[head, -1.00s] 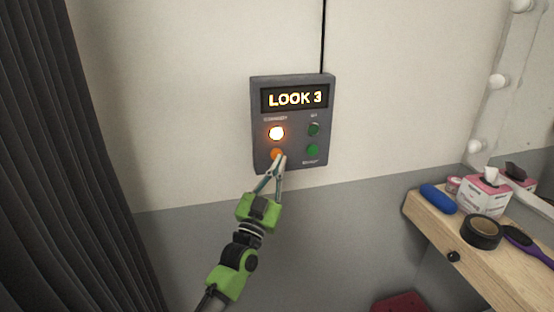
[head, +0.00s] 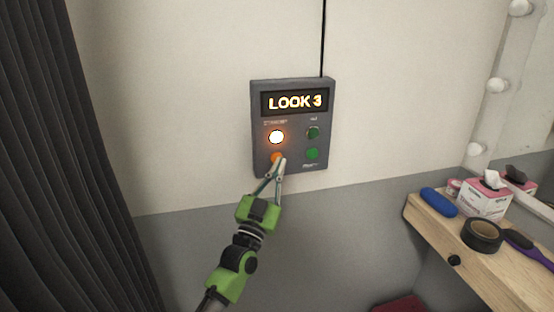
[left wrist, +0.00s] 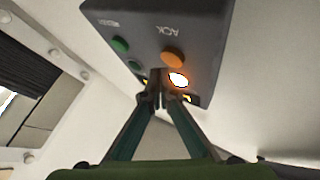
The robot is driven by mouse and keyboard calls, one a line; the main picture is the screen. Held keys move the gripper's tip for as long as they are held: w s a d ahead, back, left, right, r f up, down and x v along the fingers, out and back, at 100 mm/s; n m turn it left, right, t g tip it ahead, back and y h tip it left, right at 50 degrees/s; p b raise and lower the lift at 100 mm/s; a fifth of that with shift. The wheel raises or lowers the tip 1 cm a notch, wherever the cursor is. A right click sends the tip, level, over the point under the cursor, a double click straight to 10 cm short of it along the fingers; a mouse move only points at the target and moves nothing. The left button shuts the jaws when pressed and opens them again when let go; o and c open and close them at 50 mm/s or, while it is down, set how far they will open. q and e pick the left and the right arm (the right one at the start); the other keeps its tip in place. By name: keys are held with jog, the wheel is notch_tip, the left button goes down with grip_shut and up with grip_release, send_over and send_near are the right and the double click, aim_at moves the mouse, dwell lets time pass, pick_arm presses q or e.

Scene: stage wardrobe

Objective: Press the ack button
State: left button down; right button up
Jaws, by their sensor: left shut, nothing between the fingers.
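A dark grey cue panel (head: 294,125) hangs on the wall, with a lit display (head: 294,102) reading "LOOK 3". The orange ack button (head: 276,157) is at its lower left, under a glowing lamp (head: 277,137). In the left wrist view the orange ack button (left wrist: 172,58) sits beside the label "ACK", unlit, next to the lit lamp (left wrist: 178,80). My left gripper (head: 281,161) is shut and empty, its tips over the lower part of the panel close to the ack button. Whether they touch it I cannot tell. My right gripper is not in view.
A green button (head: 312,153) is at the panel's lower right and a dark green lamp (head: 313,132) above it. A wooden shelf (head: 500,262) at the right holds a blue roll, tissue box, black tape roll and brush. A dark curtain (head: 85,160) hangs at the left.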

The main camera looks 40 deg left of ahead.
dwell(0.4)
pick_arm(q)
jog(key=shift+w+a, duration=0.1)
jog(key=shift+w+a, duration=0.2)
jog(key=shift+a, duration=0.05)
jog(key=shift+w+a, duration=0.3)
jog(key=shift+a, duration=0.05)
dwell(0.8)
jog(key=shift+s+d, duration=0.1)
jog(key=shift+d, duration=0.05)
jog(key=shift+s+d, duration=0.5)
jog(key=shift+d, duration=0.05)
jog(key=shift+p, duration=0.3)
